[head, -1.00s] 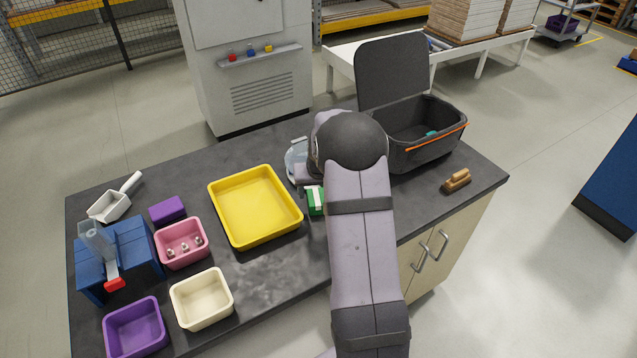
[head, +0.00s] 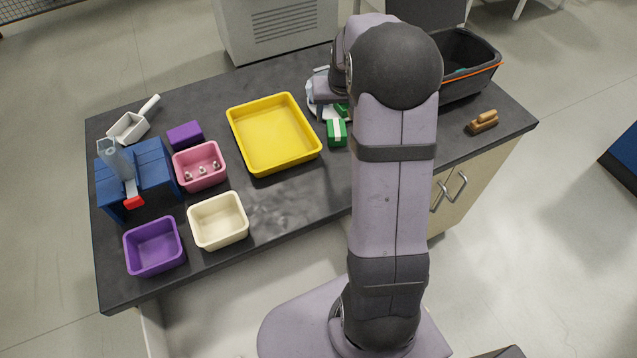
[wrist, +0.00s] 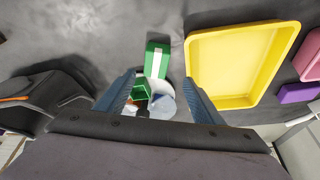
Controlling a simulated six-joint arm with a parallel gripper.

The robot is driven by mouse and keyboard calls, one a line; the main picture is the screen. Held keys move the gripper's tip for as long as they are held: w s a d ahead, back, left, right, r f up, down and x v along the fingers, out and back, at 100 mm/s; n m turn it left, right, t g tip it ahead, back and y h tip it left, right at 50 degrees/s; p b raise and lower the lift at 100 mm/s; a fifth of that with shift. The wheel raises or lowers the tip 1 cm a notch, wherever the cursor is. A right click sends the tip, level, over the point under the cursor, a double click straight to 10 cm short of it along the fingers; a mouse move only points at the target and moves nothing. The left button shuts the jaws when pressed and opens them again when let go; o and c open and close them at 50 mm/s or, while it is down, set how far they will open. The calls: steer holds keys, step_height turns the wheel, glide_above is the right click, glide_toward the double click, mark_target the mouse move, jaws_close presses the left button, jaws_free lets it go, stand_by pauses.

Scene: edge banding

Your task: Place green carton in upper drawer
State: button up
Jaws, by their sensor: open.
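The green carton (head: 337,133) with a white stripe lies on the dark worktop, right of the yellow tray. In the wrist view the green carton (wrist: 157,62) lies just beyond my fingertips. My gripper (wrist: 159,78) is open, with its two blue fingers spread and nothing held. A smaller green open-topped item (wrist: 140,93) shows between the fingers, by a pale round dish (wrist: 162,105). In the head view my arm hides most of the gripper and part of the dish. I cannot make out an upper drawer; only cabinet handles (head: 450,190) show at the worktop's front.
The yellow tray (head: 235,117) stands left of the carton. A dark open bin (head: 478,80) with an orange edge stands right, near a wooden brush (head: 483,122).

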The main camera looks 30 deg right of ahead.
mark_target(337, 130)
steer(key=s+a+f+n+g, duration=0.1)
steer(key=s+a+n+g, duration=0.1)
steer(key=s+a, duration=0.8)
steer(key=s+a+f+n+g+y, duration=0.1)
steer(key=s+a+n+g, duration=0.1)
steer(key=s+a, duration=0.7)
steer(key=s, duration=0.6)
steer(key=shift+a+y, duration=0.3)
steer(key=shift+a, duration=0.05)
steer(key=shift+o, duration=0.5)
steer(key=shift+s+a+f, duration=0.1)
steer(key=shift+s, duration=0.25)
